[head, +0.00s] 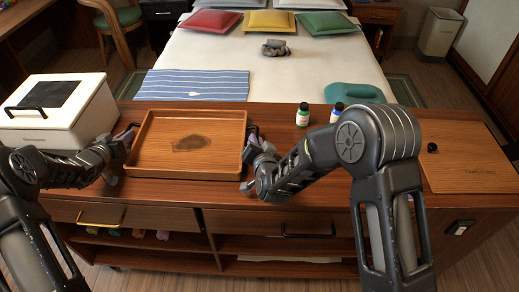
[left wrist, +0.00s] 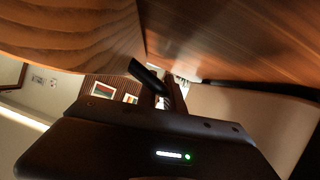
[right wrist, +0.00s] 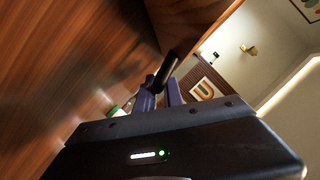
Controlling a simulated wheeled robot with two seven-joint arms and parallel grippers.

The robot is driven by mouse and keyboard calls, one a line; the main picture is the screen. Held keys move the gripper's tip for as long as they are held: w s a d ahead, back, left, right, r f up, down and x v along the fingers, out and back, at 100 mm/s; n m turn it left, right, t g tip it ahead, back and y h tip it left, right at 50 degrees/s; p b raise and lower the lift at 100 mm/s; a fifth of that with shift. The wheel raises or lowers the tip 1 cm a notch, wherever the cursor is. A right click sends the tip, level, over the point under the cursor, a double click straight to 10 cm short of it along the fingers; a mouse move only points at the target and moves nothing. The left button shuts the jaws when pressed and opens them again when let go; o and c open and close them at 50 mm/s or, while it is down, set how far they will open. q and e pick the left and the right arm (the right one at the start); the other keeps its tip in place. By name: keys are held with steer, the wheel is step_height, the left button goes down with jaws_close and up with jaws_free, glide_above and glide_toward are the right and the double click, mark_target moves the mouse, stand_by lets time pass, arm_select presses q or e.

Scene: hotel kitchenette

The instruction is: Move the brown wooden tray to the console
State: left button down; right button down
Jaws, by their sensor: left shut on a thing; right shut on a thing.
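The brown wooden tray (head: 150,171) is level over the console (head: 165,191), near its left part; I cannot tell whether its underside touches the top. It is empty, with a dark patch on its floor. My left gripper (head: 127,139) is shut on the tray's left handle, a dark bar seen in the left wrist view (left wrist: 147,75). My right gripper (head: 251,140) is shut on the right handle, a dark bar seen in the right wrist view (right wrist: 168,70). The tray's wood fills the upper left of the left wrist view (left wrist: 70,30). The fingers partly hide both handles.
A white box (head: 62,115) stands close to the left gripper. A green bottle (head: 303,115) and a blue bottle (head: 337,112) stand right of the tray. A flat wooden board (head: 465,160) lies at the console's right end. The bed (head: 270,65) is behind.

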arm_select(q)
steer(key=c, duration=1.9)
jaws_free()
steer(key=shift+f, duration=0.3)
arm_select(e)
steer(key=c, duration=1.9)
jaws_free()
steer(key=shift+f, duration=0.3)
arm_select(q)
steer(key=o, duration=0.4)
steer(key=shift+r, duration=0.1)
arm_select(e)
steer(key=o, duration=0.4)
steer(key=shift+r, duration=0.1)
arm_select(q)
steer(key=shift+s, duration=0.15)
arm_select(e)
steer(key=shift+o, duration=0.2)
arm_select(q)
steer(key=v, duration=1.2)
arm_select(e)
steer(key=v, duration=1.2)
steer(key=shift+s, duration=0.1)
